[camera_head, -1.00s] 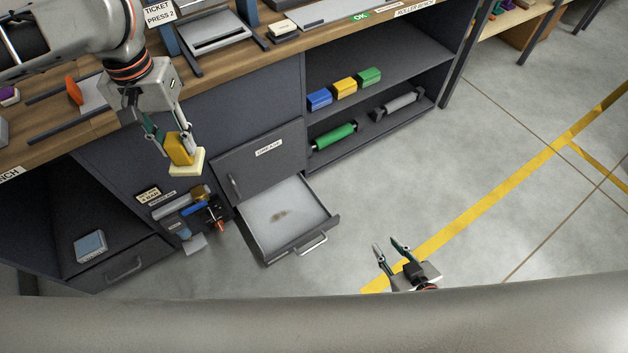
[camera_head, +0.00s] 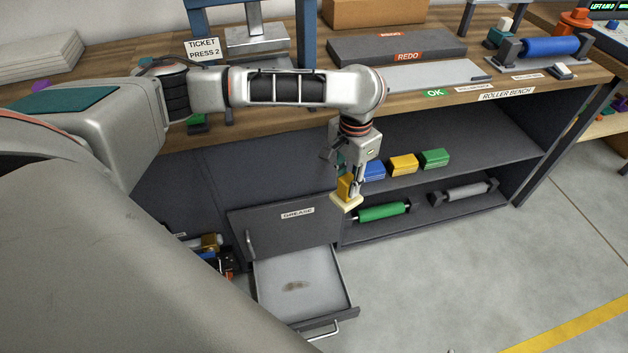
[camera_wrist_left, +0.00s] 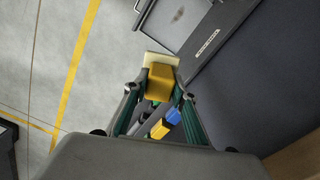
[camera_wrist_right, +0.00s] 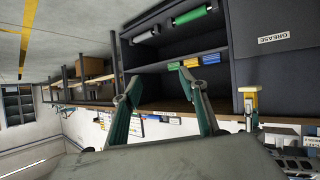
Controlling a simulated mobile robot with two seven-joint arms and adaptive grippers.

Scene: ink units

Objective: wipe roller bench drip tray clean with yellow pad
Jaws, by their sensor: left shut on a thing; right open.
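The yellow pad (camera_head: 345,188), a yellow block with a pale cream face, is held in my left gripper (camera_head: 352,182), which is shut on it. It hangs in the air up and to the right of the open drip tray. The left wrist view shows the pad (camera_wrist_left: 159,82) between the fingers. The drip tray (camera_head: 328,277) is a pulled-out drawer with a pale floor and a brown smudge (camera_head: 295,286) near its middle. It also shows in the left wrist view (camera_wrist_left: 190,30). My right gripper (camera_wrist_right: 157,82) is open and empty in the right wrist view.
A grey panel labelled GREASE (camera_head: 283,228) stands above the tray. The shelves beside it hold blue, yellow (camera_head: 403,164) and green blocks, a green roller (camera_head: 382,211) and a grey roller (camera_head: 465,191). The wooden benchtop (camera_head: 425,102) lies above. Floor to the right is clear.

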